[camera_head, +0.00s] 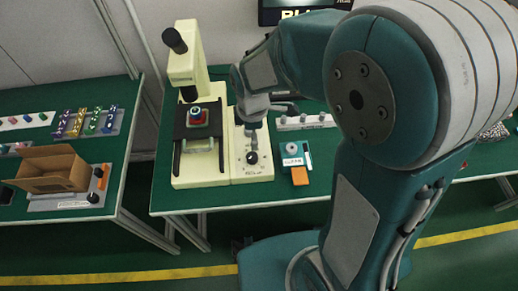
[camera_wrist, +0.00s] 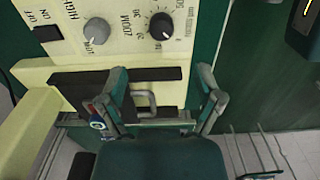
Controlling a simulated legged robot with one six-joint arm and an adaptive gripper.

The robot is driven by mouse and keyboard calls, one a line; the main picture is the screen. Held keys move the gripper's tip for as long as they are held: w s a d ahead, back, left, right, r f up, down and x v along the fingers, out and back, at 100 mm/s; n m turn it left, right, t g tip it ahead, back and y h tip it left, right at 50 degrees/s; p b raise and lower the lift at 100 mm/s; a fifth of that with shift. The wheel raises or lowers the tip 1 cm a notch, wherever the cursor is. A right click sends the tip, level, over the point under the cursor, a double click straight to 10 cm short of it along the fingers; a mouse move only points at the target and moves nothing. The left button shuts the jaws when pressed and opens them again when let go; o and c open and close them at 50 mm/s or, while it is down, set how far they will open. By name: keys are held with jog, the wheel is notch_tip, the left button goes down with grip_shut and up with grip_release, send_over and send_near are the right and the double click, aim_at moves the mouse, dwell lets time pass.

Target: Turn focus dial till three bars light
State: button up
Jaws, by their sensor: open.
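The cream microscope-like unit (camera_head: 195,180) stands on the green table, with a control base (camera_head: 240,172) on its right. A black dial (camera_head: 252,157) sits near the front of that base. In the wrist view a black dial (camera_wrist: 161,26) with a ring of scale marks and a grey dial (camera_wrist: 97,31) show near the top, their labels turned over. My gripper (camera_head: 252,122) is above the control base. In the wrist view my gripper (camera_wrist: 163,88) is open and empty, with both dials beyond its fingertips.
A dark screen (camera_head: 292,13) at the back shows part of bright lettering; my arm hides the rest, and no bars are readable. A teal and orange device (camera_head: 296,165) lies right of the base. A cardboard box (camera_head: 52,170) stands on the left table.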

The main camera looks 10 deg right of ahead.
aim_at(252, 156)
jog(key=f, duration=0.9)
jog(key=shift+a+f, duration=0.15)
jog(key=shift+a, duration=0.15)
jog(key=shift+d+f, duration=0.2)
jog(key=shift+f, duration=0.45)
jog(key=shift+a, duration=0.1)
jog(key=shift+a, duration=0.1)
jog(key=shift+a, duration=0.1)
jog(key=shift+c, duration=1.3)
jog(key=c, duration=0.9)
